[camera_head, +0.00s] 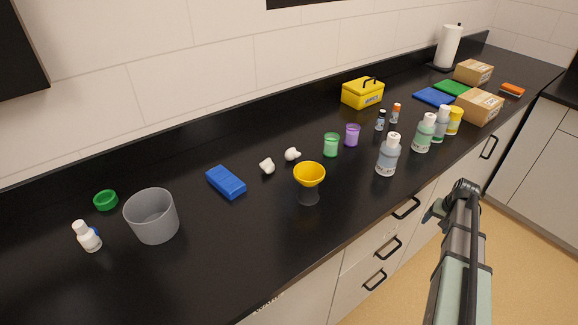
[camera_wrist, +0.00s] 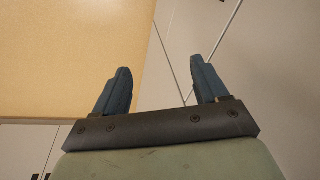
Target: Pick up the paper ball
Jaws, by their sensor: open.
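Two small white crumpled lumps lie on the black counter in the head view: one (camera_head: 267,166) right of the blue block, the other (camera_head: 292,154) a little further right and back. Both look like paper balls; they are too small to tell more. My gripper (camera_wrist: 160,68) is open and empty in the wrist view, its two dark blue fingers apart, facing cabinet fronts and the tan floor. In the head view my arm is at the lower right, in front of the counter, well away from both lumps.
A yellow funnel (camera_head: 309,174) on a dark stand is just in front of the lumps. A blue block (camera_head: 226,183), grey bin (camera_head: 152,216) and white bottle (camera_head: 88,237) are left. Green (camera_head: 331,146) and purple (camera_head: 352,135) cups and several bottles stand right. The front-left counter is clear.

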